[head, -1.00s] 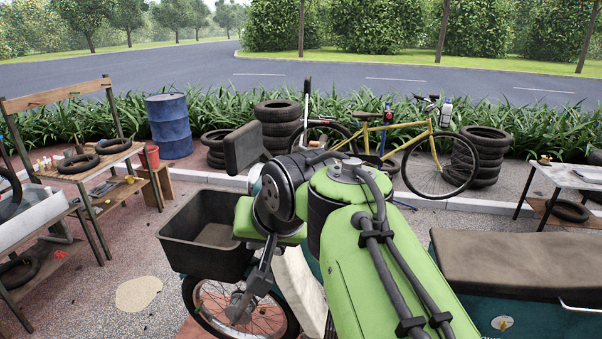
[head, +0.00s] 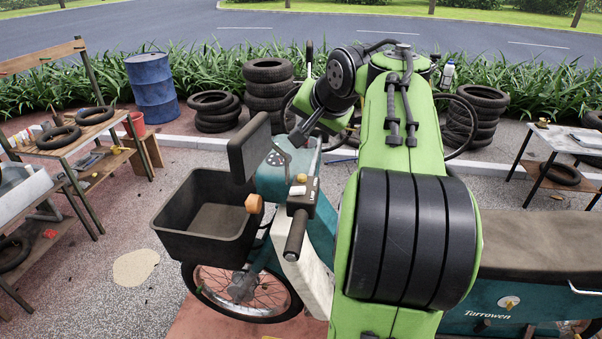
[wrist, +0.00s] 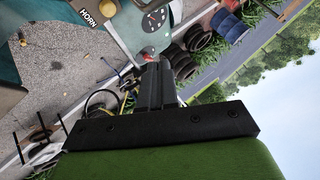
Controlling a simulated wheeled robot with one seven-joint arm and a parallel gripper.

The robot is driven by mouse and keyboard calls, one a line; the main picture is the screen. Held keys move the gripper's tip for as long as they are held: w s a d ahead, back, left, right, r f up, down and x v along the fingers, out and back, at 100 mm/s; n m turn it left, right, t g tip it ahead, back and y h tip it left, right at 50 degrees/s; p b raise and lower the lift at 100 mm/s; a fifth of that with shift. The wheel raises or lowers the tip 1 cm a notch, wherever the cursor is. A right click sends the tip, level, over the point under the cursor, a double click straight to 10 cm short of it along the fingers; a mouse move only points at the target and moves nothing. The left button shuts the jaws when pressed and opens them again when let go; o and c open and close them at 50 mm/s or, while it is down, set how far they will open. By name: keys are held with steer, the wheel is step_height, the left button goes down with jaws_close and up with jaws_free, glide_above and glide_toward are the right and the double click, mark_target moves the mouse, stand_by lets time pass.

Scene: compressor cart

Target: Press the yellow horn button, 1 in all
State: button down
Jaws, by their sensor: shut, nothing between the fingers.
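The yellow horn button (head: 301,178) appears as a small yellowish cap on the dark handlebar control housing (head: 300,197) of the teal cart. A pale label sits beside it.
A dark mirror (head: 249,147), an orange lamp (head: 254,203) and a dark front bin (head: 207,226) stand left of the handlebar. A brown seat (head: 540,240) lies to the right. Tyre stacks (head: 269,90) and a blue drum (head: 153,86) are behind, with a workbench (head: 75,146) at far left.

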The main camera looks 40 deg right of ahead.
mark_target(304, 178)
steer(key=f+b, duration=0.7)
steer(key=f, duration=0.2)
steer(key=shift+w+b, duration=0.2)
steer(key=shift+b, duration=0.15)
steer(key=shift+f, duration=0.15)
stand_by(1.4)
steer(key=shift+f, duration=0.3)
steer(key=shift+f+b, duration=0.45)
steer(key=shift+b, duration=0.05)
stand_by(0.5)
steer(key=shift+r, duration=0.1)
steer(key=shift+r+p, duration=0.8)
steer(key=shift+p, duration=0.2)
